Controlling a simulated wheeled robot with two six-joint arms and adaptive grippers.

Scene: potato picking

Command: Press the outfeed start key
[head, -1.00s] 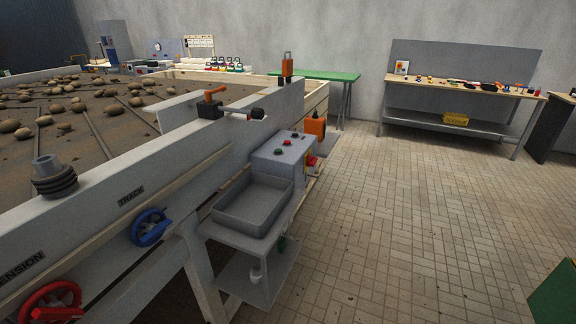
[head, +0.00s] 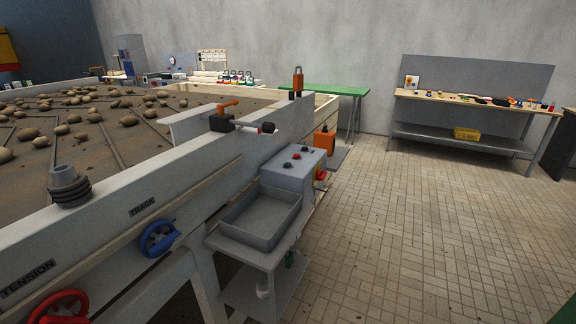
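A grey control box (head: 294,167) stands beside the conveyor's side rail, just beyond a grey tray. Its sloped top carries several small keys, among them a green key (head: 287,164) and a red key (head: 304,148). A red and yellow switch (head: 320,175) sits on its right face. I cannot read any label, so I cannot tell which key is the outfeed start key. Neither of my grippers is in view.
The conveyor rail (head: 200,175) bears a blue handwheel (head: 159,239) and a red handwheel (head: 60,308). The grey tray (head: 261,220) sits on a low stand. A workbench (head: 470,101) stands by the back wall. The tiled floor (head: 410,220) at right is clear.

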